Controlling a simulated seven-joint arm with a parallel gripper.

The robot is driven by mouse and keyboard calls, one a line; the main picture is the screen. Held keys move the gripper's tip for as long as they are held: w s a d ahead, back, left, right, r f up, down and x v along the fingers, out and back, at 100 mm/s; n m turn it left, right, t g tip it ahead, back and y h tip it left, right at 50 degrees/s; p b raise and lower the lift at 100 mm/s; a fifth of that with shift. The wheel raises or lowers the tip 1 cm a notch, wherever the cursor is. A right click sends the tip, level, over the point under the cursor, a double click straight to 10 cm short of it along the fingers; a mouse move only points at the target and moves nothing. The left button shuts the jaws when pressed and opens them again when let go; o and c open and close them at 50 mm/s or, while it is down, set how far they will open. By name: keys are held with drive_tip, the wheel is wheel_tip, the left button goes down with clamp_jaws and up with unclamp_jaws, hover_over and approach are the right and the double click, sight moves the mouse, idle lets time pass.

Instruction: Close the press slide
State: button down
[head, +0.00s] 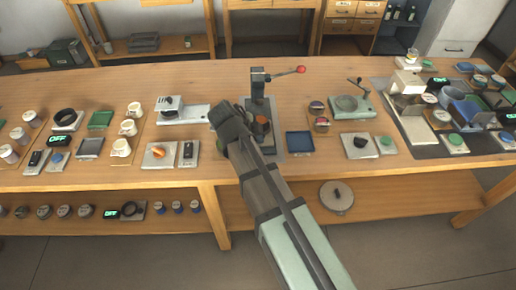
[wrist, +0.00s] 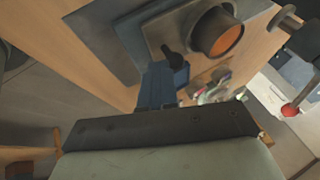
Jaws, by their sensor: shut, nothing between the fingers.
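The black press (head: 257,92) stands at the middle of the table, with a lever ending in a red ball (head: 301,69). At its base is a dark cup with an orange inside (head: 262,122), partly covered by my arm. In the wrist view the cup (wrist: 222,35) sits on a grey plate (wrist: 160,32) beside a small black knob (wrist: 175,58); I cannot tell how far out the press slide stands. My gripper (head: 224,114) is shut and empty, just left of the cup.
A blue tray (head: 299,142) lies right of the press. A white scale-like device (head: 185,114) stands to the left, and a grey-green device with a round plate (head: 350,105) to the right. Two small panels (head: 160,155) lie near the front edge at left.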

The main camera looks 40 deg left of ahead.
drive_tip(key=w+a, duration=0.6)
drive_tip(key=shift+w+a, duration=0.2)
drive_tip(key=shift+w, duration=0.05)
drive_tip(key=s+d, duration=0.2)
drive_tip(key=s, duration=0.1)
drive_tip(key=shift+s+d+r, duration=0.3)
drive_tip(key=shift+r, duration=0.1)
drive_tip(key=v, duration=1)
drive_tip(key=shift+d, duration=0.1)
